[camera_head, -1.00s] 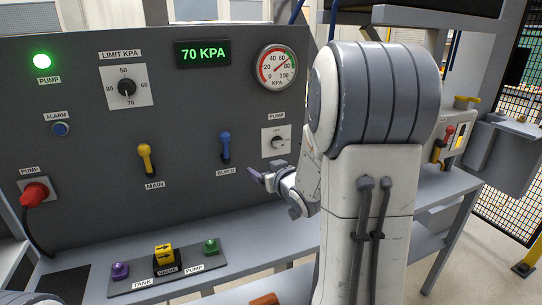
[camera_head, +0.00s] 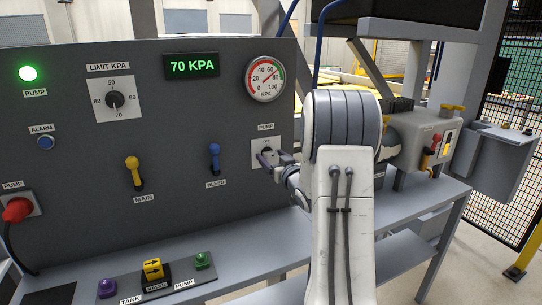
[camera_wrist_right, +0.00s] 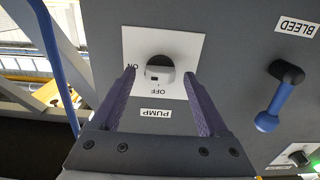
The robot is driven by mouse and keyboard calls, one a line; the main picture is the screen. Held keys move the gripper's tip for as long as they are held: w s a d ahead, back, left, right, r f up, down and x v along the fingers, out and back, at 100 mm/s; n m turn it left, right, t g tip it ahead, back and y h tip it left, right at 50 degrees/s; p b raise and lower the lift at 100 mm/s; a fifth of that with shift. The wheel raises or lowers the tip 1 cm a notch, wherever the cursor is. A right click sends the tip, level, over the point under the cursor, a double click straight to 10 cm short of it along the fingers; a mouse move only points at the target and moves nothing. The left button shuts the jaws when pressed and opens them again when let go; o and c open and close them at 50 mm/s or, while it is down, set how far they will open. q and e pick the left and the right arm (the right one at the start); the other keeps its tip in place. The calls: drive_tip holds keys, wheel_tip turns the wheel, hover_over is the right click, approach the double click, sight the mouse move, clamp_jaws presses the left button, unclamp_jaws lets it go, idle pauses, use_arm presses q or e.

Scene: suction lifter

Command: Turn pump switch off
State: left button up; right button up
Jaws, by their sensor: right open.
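My right gripper (camera_wrist_right: 159,76) is open, with one purple finger on each side of the knob; contact is not clear. In the head view the right gripper (camera_head: 268,157) is at the switch. My left gripper is not in view.
The blue bleed lever (camera_wrist_right: 278,103) is beside the gripper. The green pump lamp (camera_head: 28,73) is lit and the display (camera_head: 191,65) reads 70 KPA. A gauge (camera_head: 265,79) is above the switch. A bench (camera_head: 235,262) runs below the panel.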

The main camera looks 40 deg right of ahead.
drive_tip(key=shift+w+d, duration=0.1)
drive_tip(key=shift+w, duration=0.25)
clamp_jaws()
drive_tip(key=shift+f+n+b, duration=0.2)
drive_tip(key=shift+n+b, duration=0.6)
drive_tip(key=shift+b, duration=0.35)
drive_tip(key=shift+n+b, duration=8.2)
drive_tip(key=shift+b, duration=0.35)
